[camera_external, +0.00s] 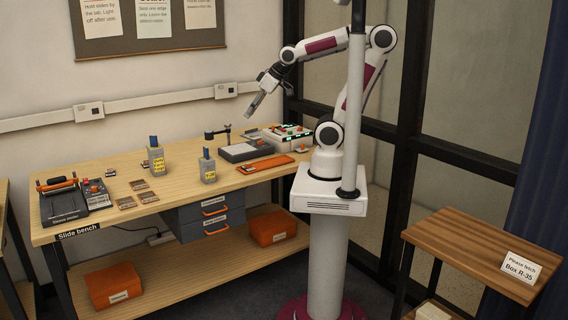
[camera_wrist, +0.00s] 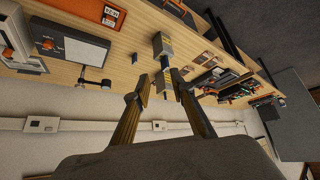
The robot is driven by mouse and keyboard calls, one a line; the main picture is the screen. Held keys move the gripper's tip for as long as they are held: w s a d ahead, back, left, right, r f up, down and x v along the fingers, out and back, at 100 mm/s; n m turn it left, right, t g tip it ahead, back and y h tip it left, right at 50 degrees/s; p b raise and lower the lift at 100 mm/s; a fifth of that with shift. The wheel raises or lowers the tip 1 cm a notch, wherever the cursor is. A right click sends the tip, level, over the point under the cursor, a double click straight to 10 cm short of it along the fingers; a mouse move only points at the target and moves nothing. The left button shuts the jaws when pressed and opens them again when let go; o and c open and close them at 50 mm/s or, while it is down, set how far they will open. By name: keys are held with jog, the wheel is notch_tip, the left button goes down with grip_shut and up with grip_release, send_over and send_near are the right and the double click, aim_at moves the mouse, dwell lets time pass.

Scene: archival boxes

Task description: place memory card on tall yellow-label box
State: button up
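Two grey upright boxes with yellow labels stand on the bench, each with a blue piece at its top. The left one (camera_external: 156,162) looks slightly taller; the other (camera_external: 208,171) stands to its right. Both also show in the wrist view, one box (camera_wrist: 160,43) near its top and another (camera_wrist: 165,82) beyond the fingers. Small flat pieces (camera_external: 139,185) lie left of the boxes; I cannot tell which piece is the memory card. My gripper (camera_external: 251,115) is high above the back of the bench, apart from everything. Its fingers (camera_wrist: 161,88) are spread and hold nothing visible.
A black device with an orange handle (camera_external: 63,202) stands at the bench's left end. A grey pad with a black stand (camera_external: 240,152), an orange tray (camera_external: 265,164) and a slotted rack (camera_external: 287,136) fill the right. The front middle of the bench (camera_external: 170,198) is clear.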

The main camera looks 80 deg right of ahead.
jog(key=s+a+f+g, duration=0.1)
jog(key=s, duration=0.7)
jog(key=shift+s, duration=0.4)
jog(key=shift+f, duration=0.1)
dwell(0.6)
